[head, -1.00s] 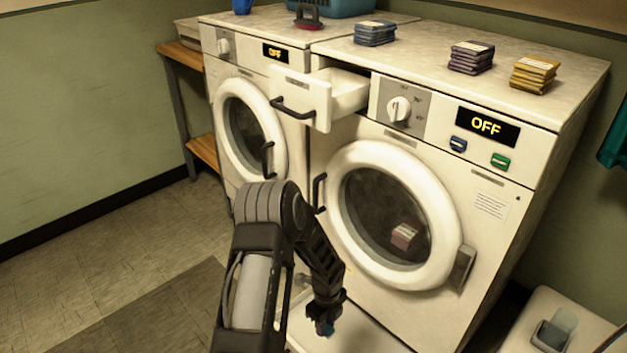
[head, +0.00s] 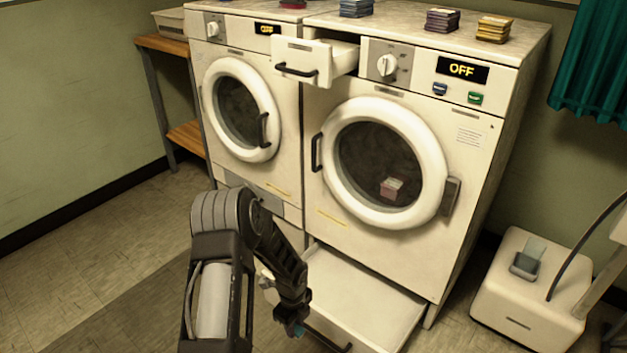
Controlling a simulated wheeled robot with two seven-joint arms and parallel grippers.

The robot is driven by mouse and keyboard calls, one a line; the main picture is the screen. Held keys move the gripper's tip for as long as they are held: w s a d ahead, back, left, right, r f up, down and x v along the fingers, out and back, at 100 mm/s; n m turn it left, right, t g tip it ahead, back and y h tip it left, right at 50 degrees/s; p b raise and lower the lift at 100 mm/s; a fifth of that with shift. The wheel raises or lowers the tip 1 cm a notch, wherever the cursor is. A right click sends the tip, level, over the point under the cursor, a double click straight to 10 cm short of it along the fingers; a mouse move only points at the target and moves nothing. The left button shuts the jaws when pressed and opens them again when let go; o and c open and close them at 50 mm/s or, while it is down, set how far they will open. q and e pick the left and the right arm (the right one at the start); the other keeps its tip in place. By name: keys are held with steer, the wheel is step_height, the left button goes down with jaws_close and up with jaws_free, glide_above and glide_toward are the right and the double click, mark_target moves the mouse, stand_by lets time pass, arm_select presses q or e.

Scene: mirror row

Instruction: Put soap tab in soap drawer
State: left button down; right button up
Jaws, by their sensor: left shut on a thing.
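The soap drawer (head: 297,60) is pulled out at the upper left of the right washer, its black handle facing front. My left gripper (head: 293,327) is low in front of the right washer, beside the open bottom drawer and well below the soap drawer. It is shut on a small blue-green thing (head: 299,330), which looks like the soap tab but is mostly hidden by the fingers. Stacks of blue (head: 356,8), purple (head: 442,20) and yellow (head: 493,29) tabs stand on the washer top. My right gripper is not in view.
The bottom drawer (head: 375,305) juts out below the right washer's round door (head: 385,165), which is closed with a pinkish block behind the glass. The left washer's door (head: 238,110) is closed. A white box (head: 530,295) stands at the right. Floor at the left is clear.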

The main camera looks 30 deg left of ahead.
arm_select(q)
step_height(320, 180, down, 12)
steer(key=s+b, duration=0.1)
steer(key=b, duration=0.8)
